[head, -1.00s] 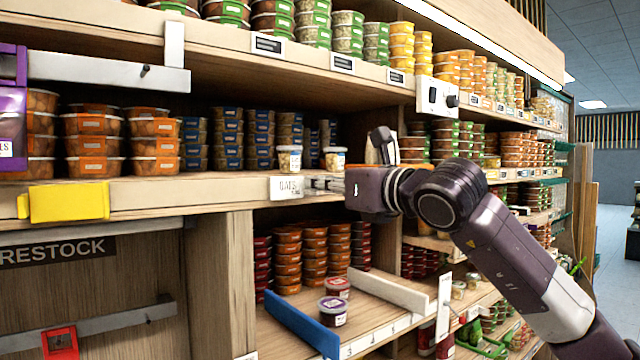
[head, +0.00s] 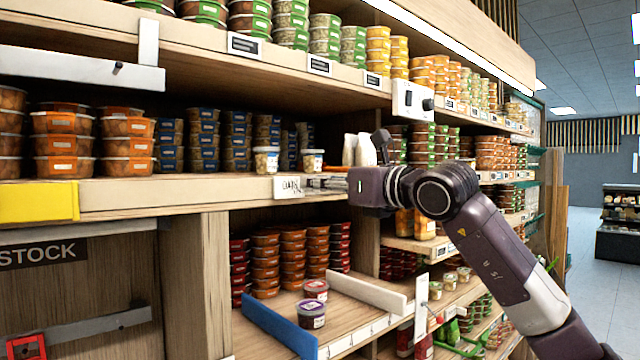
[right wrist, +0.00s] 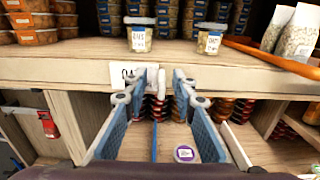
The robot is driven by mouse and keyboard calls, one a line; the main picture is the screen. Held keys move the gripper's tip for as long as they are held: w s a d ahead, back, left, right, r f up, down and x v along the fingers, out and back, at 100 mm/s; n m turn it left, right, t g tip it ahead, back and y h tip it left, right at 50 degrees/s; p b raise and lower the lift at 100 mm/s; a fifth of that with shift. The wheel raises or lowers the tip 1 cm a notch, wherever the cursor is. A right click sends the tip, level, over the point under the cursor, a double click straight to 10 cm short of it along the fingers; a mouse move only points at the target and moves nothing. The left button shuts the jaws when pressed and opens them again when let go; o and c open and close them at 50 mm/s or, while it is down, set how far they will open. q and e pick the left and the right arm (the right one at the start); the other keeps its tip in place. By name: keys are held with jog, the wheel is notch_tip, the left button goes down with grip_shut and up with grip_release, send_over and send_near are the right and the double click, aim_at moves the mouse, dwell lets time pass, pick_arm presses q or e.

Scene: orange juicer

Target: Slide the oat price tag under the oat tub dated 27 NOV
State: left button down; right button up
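The white oat price tag (head: 289,187) is upright on the front edge of the middle shelf, also visible in the right wrist view (right wrist: 123,74). Two small oat tubs with white lids stand above on that shelf: a left one (head: 265,160) and a right one (head: 312,160). Their dates are too small to read. In the head view the tag sits between the two tubs; in the wrist view it appears below the left one. My right gripper (right wrist: 166,80) has its fingers apart at the shelf edge, the left fingertip overlapping the tag's right part. My left gripper is out of view.
Stacked tubs (head: 125,135) fill the shelf behind and to the left. A yellow holder (head: 40,200) is on the edge at left. A lower bay has a blue divider (head: 280,327).

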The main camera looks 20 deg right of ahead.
jog(key=v, duration=1.2)
dwell(0.3)
